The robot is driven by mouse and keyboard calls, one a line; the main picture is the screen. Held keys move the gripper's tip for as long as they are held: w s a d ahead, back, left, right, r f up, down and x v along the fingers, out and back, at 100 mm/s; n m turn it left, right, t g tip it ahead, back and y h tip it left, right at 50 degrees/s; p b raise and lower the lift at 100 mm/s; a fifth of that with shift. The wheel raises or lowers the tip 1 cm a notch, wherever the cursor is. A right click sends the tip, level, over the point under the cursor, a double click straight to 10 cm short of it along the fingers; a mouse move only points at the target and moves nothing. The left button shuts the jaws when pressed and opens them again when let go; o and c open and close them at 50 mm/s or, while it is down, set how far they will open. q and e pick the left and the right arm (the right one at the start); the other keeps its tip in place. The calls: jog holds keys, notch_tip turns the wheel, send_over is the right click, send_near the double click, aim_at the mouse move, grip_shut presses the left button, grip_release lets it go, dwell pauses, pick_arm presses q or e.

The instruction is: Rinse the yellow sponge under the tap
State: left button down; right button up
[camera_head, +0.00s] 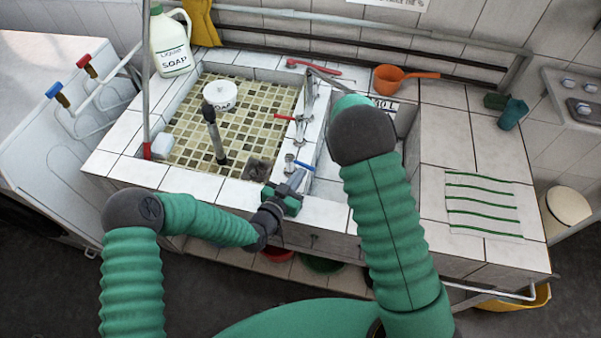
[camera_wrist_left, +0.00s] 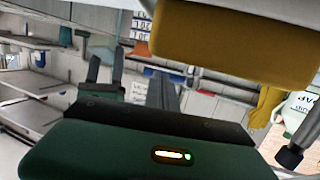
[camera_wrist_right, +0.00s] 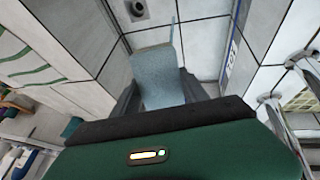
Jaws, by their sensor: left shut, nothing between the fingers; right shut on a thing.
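The tap (camera_head: 303,125) stands between two basins, with a red and a blue handle (camera_head: 303,164). My left gripper (camera_head: 290,186) is shut and empty at the front rim, close to the blue handle; I cannot tell whether they touch. My right gripper (camera_wrist_right: 160,98) is shut on a pale blue-grey thing (camera_wrist_right: 158,72) over the right basin; my arm mostly hides it in the head view. A yellow-brown block (camera_wrist_left: 235,48) with a pale upper layer shows close up in the left wrist view. I cannot tell for sure which of these is the sponge.
The left basin holds a white tub (camera_head: 219,95) and a dark-handled tool (camera_head: 215,138). A soap jug (camera_head: 172,45), yellow gloves (camera_head: 203,22) and an orange pan (camera_head: 393,79) are at the back.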

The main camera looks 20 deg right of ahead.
pick_arm(q)
jog(key=shift+w+d+f, duration=0.15)
jog(key=shift+w+d, duration=0.15)
jog(key=shift+d, duration=0.05)
jog(key=shift+w+d, duration=0.3)
jog(key=shift+d, duration=0.55)
pick_arm(e)
jog(key=shift+a, duration=0.1)
pick_arm(q)
jog(key=shift+s, duration=0.1)
pick_arm(e)
jog(key=shift+s+r, duration=0.1)
jog(key=shift+r, duration=0.05)
pick_arm(q)
jog(key=shift+a, duration=0.1)
